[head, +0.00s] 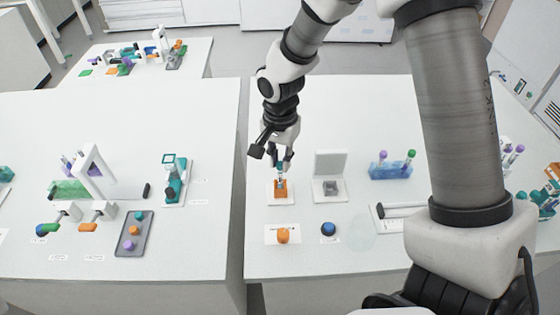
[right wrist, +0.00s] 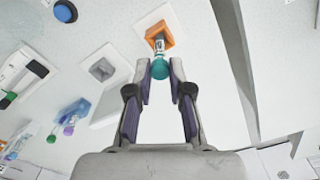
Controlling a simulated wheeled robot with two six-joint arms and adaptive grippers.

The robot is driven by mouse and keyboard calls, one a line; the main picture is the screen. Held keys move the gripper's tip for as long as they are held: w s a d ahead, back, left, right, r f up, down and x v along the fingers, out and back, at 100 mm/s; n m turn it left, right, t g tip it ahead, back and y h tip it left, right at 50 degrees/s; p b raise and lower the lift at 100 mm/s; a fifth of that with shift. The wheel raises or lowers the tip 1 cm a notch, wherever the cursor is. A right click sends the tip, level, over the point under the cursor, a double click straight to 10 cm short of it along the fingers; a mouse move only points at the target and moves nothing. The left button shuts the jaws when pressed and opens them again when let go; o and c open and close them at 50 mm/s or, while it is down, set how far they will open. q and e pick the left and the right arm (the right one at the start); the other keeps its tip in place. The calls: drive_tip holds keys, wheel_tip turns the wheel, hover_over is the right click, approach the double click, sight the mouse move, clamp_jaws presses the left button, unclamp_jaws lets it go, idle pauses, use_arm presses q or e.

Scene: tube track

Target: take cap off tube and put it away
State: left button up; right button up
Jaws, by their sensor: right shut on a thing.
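A tube (right wrist: 159,45) with a white label and a teal cap (right wrist: 160,69) stands in an orange block (right wrist: 161,33) on a white pad. In the head view the orange block (head: 280,194) is near the left edge of the right-hand table. My right gripper (head: 281,160) comes down from above, over the block. In the right wrist view my right gripper (right wrist: 161,73) has its fingertips on both sides of the teal cap, shut on it. The cap is in line with the tube; I cannot tell whether it is loose. My left gripper is not in view.
A grey box with a raised white lid (head: 329,163) stands just right of the block. Farther right is a blue rack (head: 389,172) with purple- and green-capped tubes. An orange knob (head: 283,236) and a blue knob (head: 328,229) are nearer. A gap separates the left table (head: 200,240).

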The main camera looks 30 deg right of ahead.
drive_tip(key=shift+w+d+r, duration=0.1)
drive_tip(key=shift+r, duration=0.25)
drive_tip(key=shift+c, duration=0.5)
drive_tip(key=r, duration=0.1)
drive_tip(key=b, duration=0.1)
drive_tip(key=s+r, duration=0.1)
drive_tip(key=shift+a+r, duration=0.25)
drive_tip(key=shift+r, duration=0.05)
drive_tip(key=s+a+r, duration=0.1)
drive_tip(key=s+a, duration=0.1)
drive_tip(key=s, duration=0.2)
drive_tip(key=s+a+r+p, duration=0.1)
drive_tip(key=s+a+r, duration=0.1)
drive_tip(key=s+a, duration=0.1)
drive_tip(key=s+a+r+p, duration=0.1)
drive_tip(key=s+a, duration=0.2)
drive_tip(key=s, duration=0.2)
drive_tip(key=shift+s+r, duration=0.3)
drive_tip(key=shift+s, duration=0.1)
drive_tip(key=shift+w+f, duration=0.1)
